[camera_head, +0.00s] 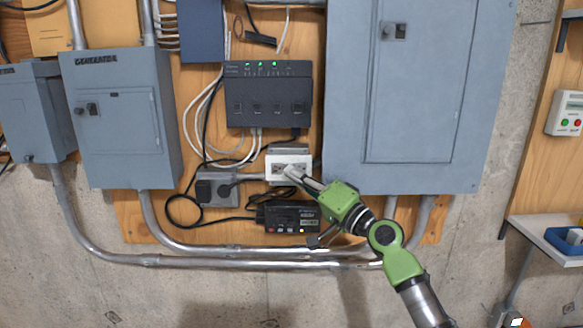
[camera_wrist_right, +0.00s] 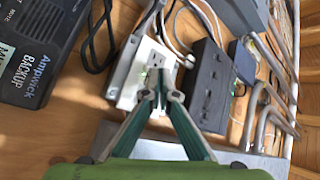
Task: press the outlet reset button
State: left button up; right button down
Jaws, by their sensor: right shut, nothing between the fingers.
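The white outlet (camera_head: 275,161) sits on the wood panel between the black network box and the black backup unit. In the wrist view the right gripper's fingers (camera_wrist_right: 162,92) meet at the tips, shut and empty. The reset button cannot be made out; the fingers cover part of the outlet's middle. I cannot tell whether the tips touch it. My left gripper is out of view.
A grey box with a black plug (camera_head: 217,188) is left of the outlet. The black backup unit (camera_head: 291,217) is below, the network box (camera_head: 268,95) above. A large grey panel (camera_head: 345,120) stands close on the right. Loose black cables and metal conduits run around.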

jog(key=shift+s, duration=0.5)
jog(key=s+p, duration=0.4)
jog(key=s, duration=0.1)
dwell(0.7)
